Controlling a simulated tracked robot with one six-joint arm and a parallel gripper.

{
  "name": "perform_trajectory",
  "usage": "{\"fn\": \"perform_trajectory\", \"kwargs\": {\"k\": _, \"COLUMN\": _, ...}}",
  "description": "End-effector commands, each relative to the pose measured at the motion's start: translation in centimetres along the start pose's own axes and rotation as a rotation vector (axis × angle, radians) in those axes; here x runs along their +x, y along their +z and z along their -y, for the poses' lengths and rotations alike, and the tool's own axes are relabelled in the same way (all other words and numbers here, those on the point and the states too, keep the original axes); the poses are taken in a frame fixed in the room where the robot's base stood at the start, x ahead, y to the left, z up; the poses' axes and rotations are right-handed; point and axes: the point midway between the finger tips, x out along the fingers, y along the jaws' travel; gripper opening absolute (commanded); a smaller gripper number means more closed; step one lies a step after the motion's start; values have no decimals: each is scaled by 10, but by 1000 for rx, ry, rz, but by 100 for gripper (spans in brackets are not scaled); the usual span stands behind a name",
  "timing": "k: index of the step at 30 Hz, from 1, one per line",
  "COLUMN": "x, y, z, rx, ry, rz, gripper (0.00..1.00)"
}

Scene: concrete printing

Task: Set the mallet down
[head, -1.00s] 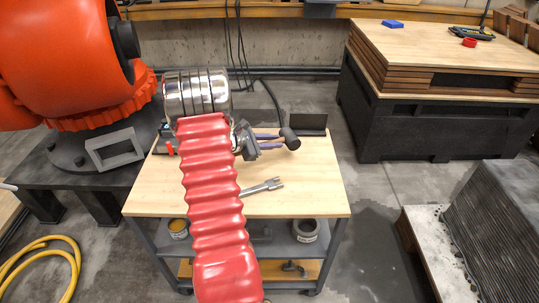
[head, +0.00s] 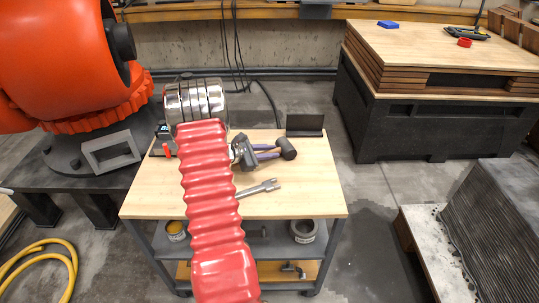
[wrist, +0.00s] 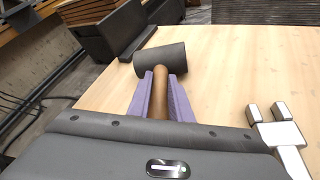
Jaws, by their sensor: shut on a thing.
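The mallet has a dark grey cylindrical head (head: 287,148) and a brown wooden handle, which shows in the wrist view (wrist: 160,92). My gripper (head: 268,152) has purple fingers shut on the handle, close behind the head. The fingers also show in the wrist view (wrist: 160,96), one on each side of the handle. The mallet lies about level, head pointing away from my gripper, low over the wooden top of the cart (head: 300,190). I cannot tell whether it touches the top. The handle's rear end is hidden by my gripper.
A metal wrench-like tool (head: 258,188) lies on the cart top, right of my gripper in the wrist view (wrist: 280,135). A black angled plate (head: 305,126) stands at the back edge. A small dark device with a red part (head: 165,142) is at the left. The front right top is clear.

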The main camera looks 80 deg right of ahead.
Motion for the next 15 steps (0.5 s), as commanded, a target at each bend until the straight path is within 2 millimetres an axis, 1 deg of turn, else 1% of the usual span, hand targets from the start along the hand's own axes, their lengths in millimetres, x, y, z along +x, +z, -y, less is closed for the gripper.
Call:
{"fn": "perform_trajectory", "kwargs": {"k": 5, "x": 0, "y": 0, "z": 0, "rx": 0, "ry": 0, "rz": 1, "gripper": 0}}
{"fn": "perform_trajectory", "kwargs": {"k": 6, "x": 1, "y": -1, "z": 1, "rx": 0, "ry": -1, "rz": 0, "gripper": 19}}
{"fn": "perform_trajectory", "kwargs": {"k": 13, "x": 1, "y": -1, "z": 1, "rx": 0, "ry": -1, "rz": 0, "gripper": 35}}
{"fn": "perform_trajectory", "kwargs": {"k": 15, "x": 1, "y": -1, "z": 1, "rx": 0, "ry": -1, "rz": 0, "gripper": 37}}
